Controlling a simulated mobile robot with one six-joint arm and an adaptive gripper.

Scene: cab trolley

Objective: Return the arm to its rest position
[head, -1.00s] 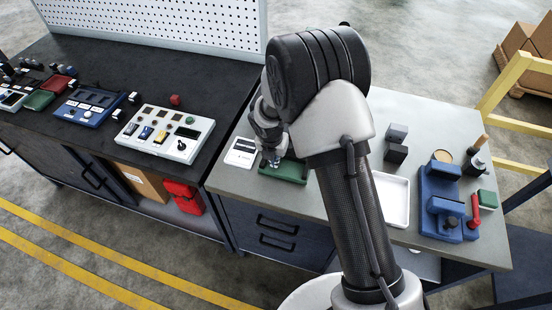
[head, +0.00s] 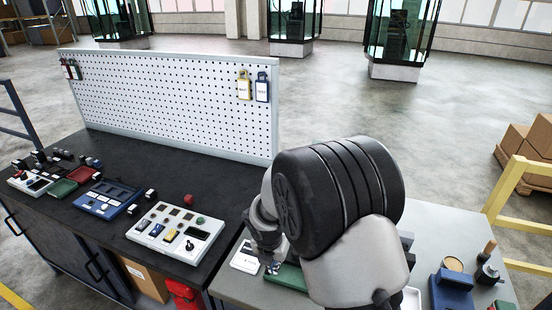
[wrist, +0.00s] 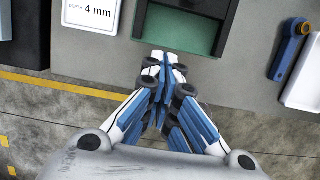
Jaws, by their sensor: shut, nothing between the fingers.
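My gripper (wrist: 164,68) is shut and empty in the wrist view, its blue and white fingers together near the front edge of the grey bench top. The fingertips reach to the front rim of a green tray (wrist: 183,30); I cannot tell how high they are above it. In the head view my gripper (head: 272,268) is small and partly hidden behind my arm, beside the green tray (head: 288,277). My arm is bent over the grey bench (head: 236,291).
A white card reading "4 mm" (wrist: 92,14) lies left of the tray. A white tray (wrist: 304,84) and a blue tool (wrist: 290,48) lie right. A white panel with parts (head: 176,232) stands on the black bench. A blue fixture (head: 452,288) stands at right. Open floor lies behind.

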